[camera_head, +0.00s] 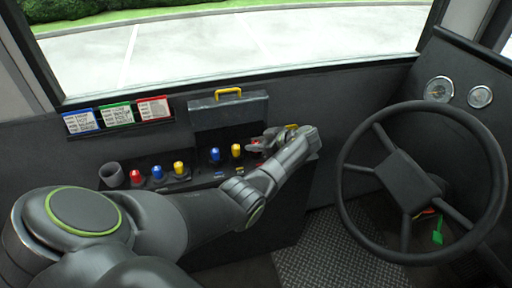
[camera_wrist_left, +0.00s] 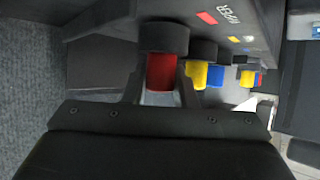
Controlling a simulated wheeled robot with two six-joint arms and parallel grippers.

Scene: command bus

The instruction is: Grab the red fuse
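The red fuse (camera_wrist_left: 160,72) sits between the two fingers of my left gripper (camera_wrist_left: 162,88) in the left wrist view, with its far end at a dark round socket (camera_wrist_left: 164,37). The fingers lie close along both sides of it; I cannot tell whether they touch it. In the head view my left gripper (camera_head: 268,138) is at the right part of the fuse panel, and only a little red of this fuse shows beside it. My right gripper is in neither view.
A yellow fuse (camera_wrist_left: 196,74) stands close beside the right finger, with a blue fuse (camera_wrist_left: 215,77) beyond. Other red (camera_head: 135,176), blue (camera_head: 157,172) and yellow (camera_head: 179,168) fuses stand left on the panel, near an empty dark cup (camera_head: 112,174). The steering wheel (camera_head: 345,170) is at right.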

